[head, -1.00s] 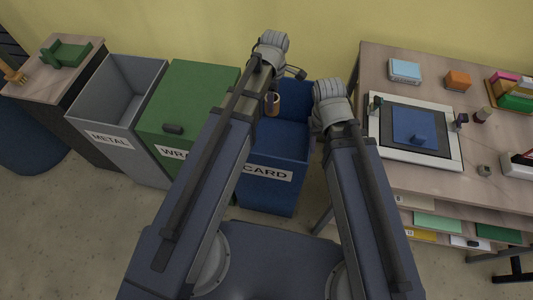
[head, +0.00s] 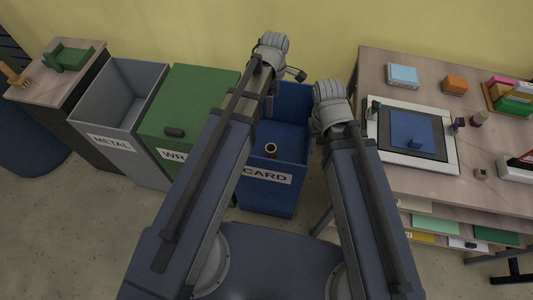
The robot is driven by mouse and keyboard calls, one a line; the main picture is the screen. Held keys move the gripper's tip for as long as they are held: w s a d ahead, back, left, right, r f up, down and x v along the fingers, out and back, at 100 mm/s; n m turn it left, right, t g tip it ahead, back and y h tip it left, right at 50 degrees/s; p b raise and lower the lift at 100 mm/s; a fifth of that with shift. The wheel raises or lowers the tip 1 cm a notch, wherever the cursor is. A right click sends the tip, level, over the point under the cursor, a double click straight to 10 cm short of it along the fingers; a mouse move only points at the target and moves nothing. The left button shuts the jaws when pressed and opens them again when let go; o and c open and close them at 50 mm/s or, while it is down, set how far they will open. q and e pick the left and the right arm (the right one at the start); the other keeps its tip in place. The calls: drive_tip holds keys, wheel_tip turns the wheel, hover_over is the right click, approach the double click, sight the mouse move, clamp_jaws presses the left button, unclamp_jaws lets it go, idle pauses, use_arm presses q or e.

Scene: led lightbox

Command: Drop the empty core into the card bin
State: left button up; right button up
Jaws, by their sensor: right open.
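The empty core (head: 271,149), a small brown tube with a dark hollow end, is inside the blue card bin (head: 268,187), clear of both grippers. The bin carries a white CARD label, and my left arm hides part of its left side. My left gripper (head: 283,88) is above the bin and apart from the core; it looks open and empty, though the arm partly hides it. My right gripper (head: 353,129) is open, between the bin and the workbench, its fingers mostly hidden by my forearm.
The workbench (head: 375,60) at right holds a lightbox (head: 405,158) with a blue sheet, small boxes and other items. A side table with green and orange things is far left.

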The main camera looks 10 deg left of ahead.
use_arm(q)
wheel_tip(320, 180, up, 6)
drive_tip(key=p, duration=0.5)
drive_tip(key=shift+r+p, duration=0.15)
drive_tip(key=shift+p, duration=0.15)
drive_tip(key=s+a+m, duration=0.6)
drive_tip(key=s+m, duration=0.2)
drive_tip(key=m, duration=1)
drive_tip(key=s+d+r+m+p, duration=0.1)
drive_tip(key=s+d, duration=0.2)
drive_tip(key=d, duration=0.2)
drive_tip(key=s+d+r+m+y+p, duration=0.1)
drive_tip(key=s+d+r+m+p, duration=0.1)
drive_tip(key=d, duration=0.4)
drive_tip(key=shift+s+d+r, duration=0.2)
drive_tip(key=shift+s+r, duration=0.1)
drive_tip(key=shift+s, duration=0.1)
drive_tip(key=shift+c, duration=0.4)
